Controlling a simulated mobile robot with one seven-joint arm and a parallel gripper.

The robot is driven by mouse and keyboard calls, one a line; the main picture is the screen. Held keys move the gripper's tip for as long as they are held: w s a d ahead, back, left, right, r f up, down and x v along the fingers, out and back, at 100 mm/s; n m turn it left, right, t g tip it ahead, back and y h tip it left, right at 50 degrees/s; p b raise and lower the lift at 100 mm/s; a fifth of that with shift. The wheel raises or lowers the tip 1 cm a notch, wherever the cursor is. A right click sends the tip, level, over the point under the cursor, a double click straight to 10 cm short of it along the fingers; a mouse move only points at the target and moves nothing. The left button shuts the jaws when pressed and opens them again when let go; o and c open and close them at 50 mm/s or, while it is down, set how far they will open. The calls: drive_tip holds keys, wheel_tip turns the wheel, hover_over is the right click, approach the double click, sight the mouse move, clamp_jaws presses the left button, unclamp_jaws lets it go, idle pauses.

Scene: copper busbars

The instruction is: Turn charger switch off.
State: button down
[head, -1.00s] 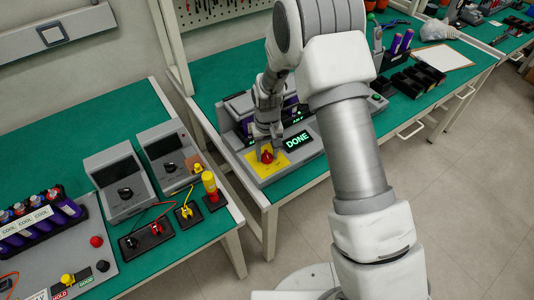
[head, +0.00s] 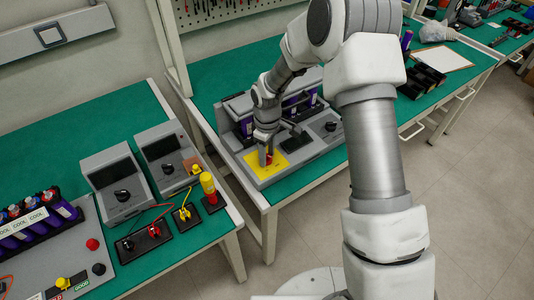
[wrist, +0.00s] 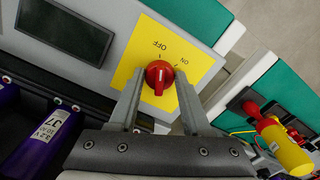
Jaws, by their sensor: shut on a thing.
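The charger (head: 285,165) is a grey unit on the right green bench, with a yellow plate (wrist: 130,62) on its near left corner. The red rotary switch (wrist: 159,75) sits on that plate, with OFF printed above it and ON to its right in the wrist view. The display (wrist: 65,30) is dark.
Purple cells (wrist: 42,140) stand in the charger beside my gripper. A yellow-and-red beacon (head: 208,185) and two grey instruments (head: 118,182) stand on the left bench (head: 60,145). A gap separates the benches. Black trays (head: 425,78) lie farther right.

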sight(268, 155)
drive_tip(key=shift+n, duration=0.6)
drive_tip(key=shift+c, duration=1.8)
unclamp_jaws()
drive_tip(key=shift+r, duration=0.1)
wheel_tip(268, 155, up, 17)
drive_tip(key=p, duration=0.1)
drive_tip(key=shift+r+p, duration=0.15)
drive_tip(key=shift+p, duration=0.25)
